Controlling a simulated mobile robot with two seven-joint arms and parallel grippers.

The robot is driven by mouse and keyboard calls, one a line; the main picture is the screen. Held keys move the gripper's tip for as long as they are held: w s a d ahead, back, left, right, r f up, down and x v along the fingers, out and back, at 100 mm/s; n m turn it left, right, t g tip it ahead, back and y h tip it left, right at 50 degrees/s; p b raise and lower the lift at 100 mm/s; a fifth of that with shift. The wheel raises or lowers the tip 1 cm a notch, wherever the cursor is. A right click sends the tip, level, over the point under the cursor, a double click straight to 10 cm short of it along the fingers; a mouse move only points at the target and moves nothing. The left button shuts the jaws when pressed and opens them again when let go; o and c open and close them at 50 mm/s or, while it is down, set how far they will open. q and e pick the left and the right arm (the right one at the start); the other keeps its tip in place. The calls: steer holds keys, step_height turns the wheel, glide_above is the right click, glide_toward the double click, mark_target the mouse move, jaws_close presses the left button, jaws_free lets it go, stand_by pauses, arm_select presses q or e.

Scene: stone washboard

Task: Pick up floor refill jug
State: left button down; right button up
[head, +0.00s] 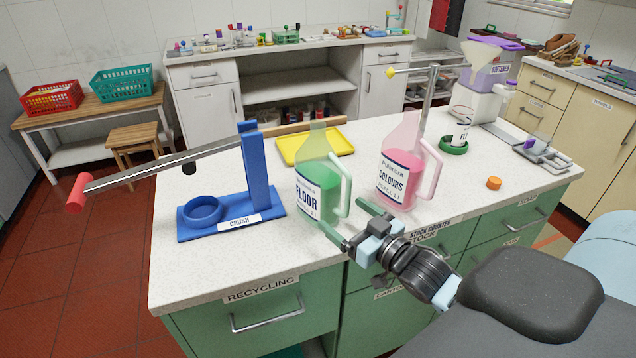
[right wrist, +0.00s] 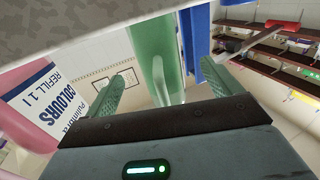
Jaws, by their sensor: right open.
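The floor refill jug (head: 316,180) is a clear jug with green liquid and a white FLOOR label. It stands upright near the front edge of the white counter, its handle on its right side. My right gripper (head: 352,225) is open just in front of the jug's handle side. In the right wrist view, the jug's green handle side (right wrist: 158,62) shows between the two spread fingers (right wrist: 160,85); I cannot tell whether they touch it. My left gripper is not in view.
A pink COLOURS jug (head: 402,170) stands close on the right, also in the right wrist view (right wrist: 45,100). A blue crusher (head: 262,185) with a long lever stands left. A yellow tray (head: 314,146) lies behind. An orange cap (head: 494,183) lies on clear counter to the right.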

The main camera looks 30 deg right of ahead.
mark_target(335, 195)
steer(key=shift+w+a+f+p, duration=0.1)
steer(key=shift+w+a+p, duration=0.05)
steer(key=shift+w, duration=1.2)
steer(key=shift+w+a+f+p, duration=0.1)
steer(key=shift+w+p, duration=0.05)
steer(key=shift+w, duration=1.2)
steer(key=c, duration=1.7)
steer(key=shift+r, duration=0.2)
steer(key=shift+c, duration=0.2)
steer(key=shift+r, duration=0.1)
steer(key=shift+r, duration=0.25)
step_height(335, 195, up, 3)
steer(key=shift+f, duration=0.15)
steer(key=s+d+r, duration=0.1)
steer(key=s+d, duration=0.8)
steer(key=s, duration=0.3)
steer(key=shift+s+d+r+b, duration=0.2)
steer(key=shift+s+r+b, duration=0.1)
steer(key=shift+s+b, duration=0.1)
